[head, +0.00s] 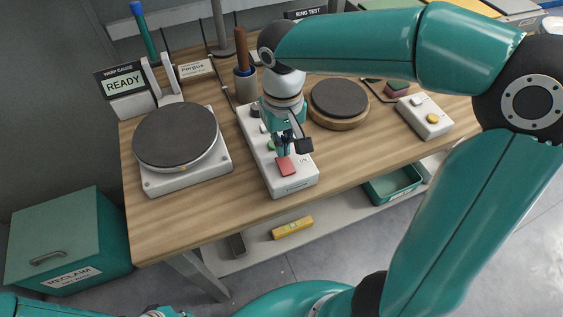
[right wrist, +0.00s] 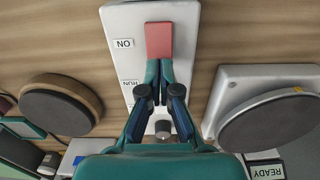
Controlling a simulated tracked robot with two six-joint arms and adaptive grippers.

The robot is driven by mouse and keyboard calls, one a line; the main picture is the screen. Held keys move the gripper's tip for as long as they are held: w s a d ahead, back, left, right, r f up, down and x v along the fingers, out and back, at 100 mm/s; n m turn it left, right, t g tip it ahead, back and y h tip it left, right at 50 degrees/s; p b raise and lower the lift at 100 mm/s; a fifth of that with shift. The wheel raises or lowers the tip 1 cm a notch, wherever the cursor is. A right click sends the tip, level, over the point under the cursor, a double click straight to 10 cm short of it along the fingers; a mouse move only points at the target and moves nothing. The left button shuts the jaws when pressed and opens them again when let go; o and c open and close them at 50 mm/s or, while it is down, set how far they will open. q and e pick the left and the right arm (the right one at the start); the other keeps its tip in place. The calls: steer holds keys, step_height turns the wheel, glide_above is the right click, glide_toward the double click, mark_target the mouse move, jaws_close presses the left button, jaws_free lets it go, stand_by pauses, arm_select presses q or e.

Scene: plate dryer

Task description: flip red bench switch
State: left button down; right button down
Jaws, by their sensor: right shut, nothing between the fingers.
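The red switch (head: 286,166) is a rectangular rocker near the front end of a white switch box (head: 298,184) on the wooden bench. In the right wrist view the red switch (right wrist: 158,38) shows at the far end of the box (right wrist: 188,22), beside a label that looks like ON. My right gripper (head: 283,151) points down over the box. In the right wrist view its closed fingertips (right wrist: 160,78) are empty and close to the red switch's near edge; I cannot tell whether they touch it. Which way the switch is tilted is unclear. My left gripper is not visible.
A round dark plate on a white base (head: 200,172) stands left of the box. A dark disc on a wooden ring (head: 338,124) and a white box with a yellow button (head: 438,128) stand to the right. A green reclaim bin (head: 78,235) sits at the lower left.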

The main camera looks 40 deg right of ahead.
steer(key=shift+f+b, duration=0.95)
steer(key=shift+f, duration=0.25)
stand_by(0.9)
steer(key=shift+r, duration=0.1)
steer(key=shift+r+p, duration=3.1)
steer(key=shift+r, duration=0.45)
steer(key=shift+f, duration=0.1)
